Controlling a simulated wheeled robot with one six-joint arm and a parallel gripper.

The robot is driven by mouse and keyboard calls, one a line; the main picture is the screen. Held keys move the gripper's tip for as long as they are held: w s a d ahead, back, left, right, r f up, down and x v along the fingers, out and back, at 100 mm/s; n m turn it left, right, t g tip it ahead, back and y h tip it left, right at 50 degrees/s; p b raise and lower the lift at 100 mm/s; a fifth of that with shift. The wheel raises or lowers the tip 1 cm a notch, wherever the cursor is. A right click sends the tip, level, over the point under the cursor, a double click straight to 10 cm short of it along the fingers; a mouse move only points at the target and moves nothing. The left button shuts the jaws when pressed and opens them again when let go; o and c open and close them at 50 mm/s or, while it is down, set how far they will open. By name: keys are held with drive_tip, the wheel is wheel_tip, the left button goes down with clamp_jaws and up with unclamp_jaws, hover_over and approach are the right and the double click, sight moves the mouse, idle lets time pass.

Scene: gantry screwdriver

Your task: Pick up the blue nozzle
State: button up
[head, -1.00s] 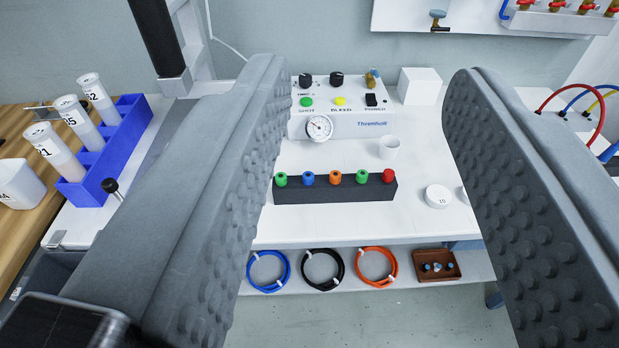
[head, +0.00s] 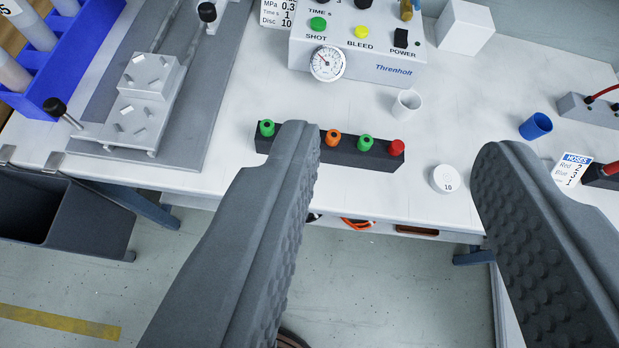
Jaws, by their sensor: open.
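A dark rack (head: 378,160) on the white bench holds a row of nozzles. A green nozzle (head: 266,128) is at its left end, then orange (head: 333,138), green (head: 365,143) and red (head: 396,146) to the right. The blue nozzle, seen earlier between the left green one and the orange one, is hidden behind the left finger of my gripper (head: 397,142). The gripper is open and empty. Its left fingertip overlaps the rack in the picture; its right fingertip is right of the white disc. I cannot tell the distance to the rack.
A dispenser box with gauge (head: 326,63) stands behind the rack. A white cup (head: 406,104), a white disc (head: 445,179) and a blue cup (head: 536,126) stand to the right. A metal slide fixture (head: 140,100) is at left. The bench between is clear.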

drive_tip(key=w+f+n+g+y, duration=0.3)
drive_tip(key=w+f+n+g, duration=0.3)
drive_tip(key=w+f+g, duration=0.55)
drive_tip(key=w+a+f, duration=0.1)
drive_tip(key=w+f, duration=0.1)
drive_tip(key=f, duration=0.2)
drive_tip(key=w+a+f+t, duration=0.1)
drive_tip(key=w+a+f, duration=0.1)
drive_tip(key=f, duration=0.3)
drive_tip(key=w+a+f+t, duration=0.1)
drive_tip(key=w+a+f, duration=0.1)
drive_tip(key=f, duration=0.3)
drive_tip(key=shift+f, duration=0.1)
clamp_jaws()
